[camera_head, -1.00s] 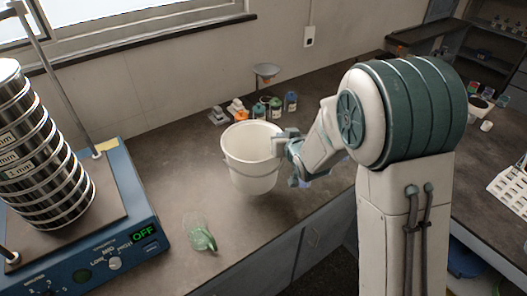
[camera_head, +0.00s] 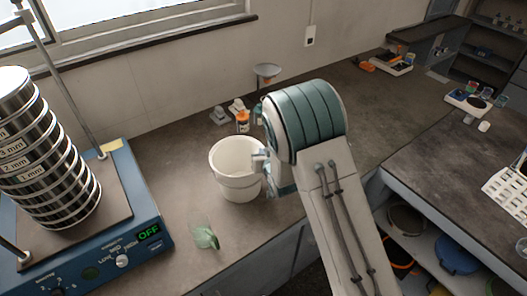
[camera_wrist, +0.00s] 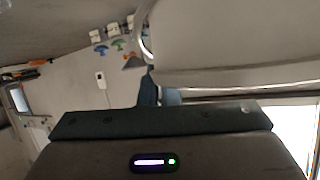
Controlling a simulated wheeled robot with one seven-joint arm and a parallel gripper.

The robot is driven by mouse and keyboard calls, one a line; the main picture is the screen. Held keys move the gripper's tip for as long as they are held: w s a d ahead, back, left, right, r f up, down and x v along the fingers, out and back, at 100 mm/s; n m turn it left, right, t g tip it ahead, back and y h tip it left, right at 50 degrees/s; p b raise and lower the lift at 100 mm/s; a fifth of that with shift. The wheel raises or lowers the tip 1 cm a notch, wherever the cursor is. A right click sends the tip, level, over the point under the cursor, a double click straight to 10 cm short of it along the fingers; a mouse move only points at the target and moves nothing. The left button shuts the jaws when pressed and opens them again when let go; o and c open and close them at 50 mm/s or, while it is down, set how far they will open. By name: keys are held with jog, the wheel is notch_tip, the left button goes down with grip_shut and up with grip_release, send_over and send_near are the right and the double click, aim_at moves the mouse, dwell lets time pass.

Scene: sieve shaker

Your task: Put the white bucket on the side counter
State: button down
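The white bucket (camera_head: 236,186) is upright at the middle of the head view, over the back counter (camera_head: 175,190). I cannot tell whether its base touches the counter. My gripper (camera_head: 262,161) is at the bucket's right side, near its rim, and is partly hidden by my arm. In the wrist view the bucket (camera_wrist: 230,45) fills the upper right, and my gripper (camera_wrist: 152,88) meets its edge there. It looks shut on the bucket's rim. The right-hand counter (camera_head: 440,165) has a broad bare dark top.
The sieve shaker (camera_head: 150,215), reading OFF, stands at the left. A white rack (camera_head: 508,188) sits on the right-hand counter, with shelves below.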

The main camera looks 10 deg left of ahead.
jog(key=shift+f+b, duration=0.2)
jog(key=shift+b, duration=0.15)
jog(key=c, duration=1.6)
grip_release()
jog(key=shift+c, duration=0.2)
jog(key=shift+r, duration=0.1)
jog(key=shift+r+p, duration=0.2)
jog(key=shift+p, duration=0.2)
jog(key=shift+s+d+b, duration=0.2)
jog(key=shift+s+b, duration=0.1)
jog(key=b+v, duration=0.3)
jog(key=v, duration=0.8)
jog(key=shift+s+r, duration=0.1)
jog(key=shift+r, duration=0.05)
